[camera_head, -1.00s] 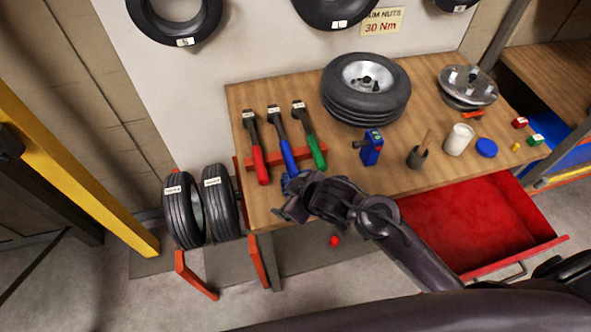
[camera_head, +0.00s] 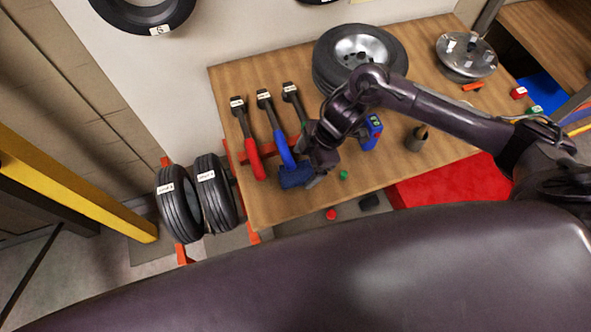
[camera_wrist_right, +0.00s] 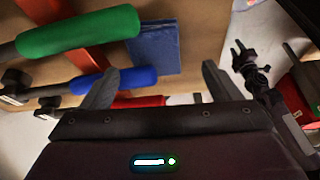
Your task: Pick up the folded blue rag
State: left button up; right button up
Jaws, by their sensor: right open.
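The folded blue rag (camera_head: 294,176) lies on the workbench near its front left edge, by the end of a blue-handled wrench (camera_head: 273,130). In the right wrist view the flat blue rag (camera_wrist_right: 155,45) lies beyond the fingers, beside the tip of the blue handle (camera_wrist_right: 120,82). My right gripper (camera_head: 312,165) is over the bench at the rag's right side and partly covers it. Its jaws (camera_wrist_right: 158,82) are apart, with the blue handle's end showing between them. A dark gripper-like part (camera_wrist_right: 246,66), probably my left gripper, shows at right; its jaw state is unclear.
A red-handled wrench (camera_head: 250,150) lies left of the blue one; a green handle (camera_wrist_right: 80,32) is on the other side. A wheel (camera_head: 350,48), a blue device (camera_head: 371,130) and a dark pot (camera_head: 416,138) stand behind. Two tires (camera_head: 180,205) stand left. A red drawer (camera_head: 440,180) is open.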

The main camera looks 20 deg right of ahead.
aim_at(297, 172)
jog(key=shift+p+x, duration=0.7)
jog(key=shift+x, duration=0.5)
jog(key=shift+w+x, duration=0.25)
jog(key=shift+x, duration=0.95)
jog(key=shift+d, duration=0.1)
jog(key=c, duration=1)
pick_arm(q)
jog(key=shift+w+r, duration=0.3)
jog(key=shift+r, duration=0.2)
jog(key=shift+w+r, duration=0.25)
jog(key=shift+r, duration=0.2)
pick_arm(e)
jog(key=shift+c, duration=0.2)
pick_arm(q)
jog(key=shift+f, duration=0.1)
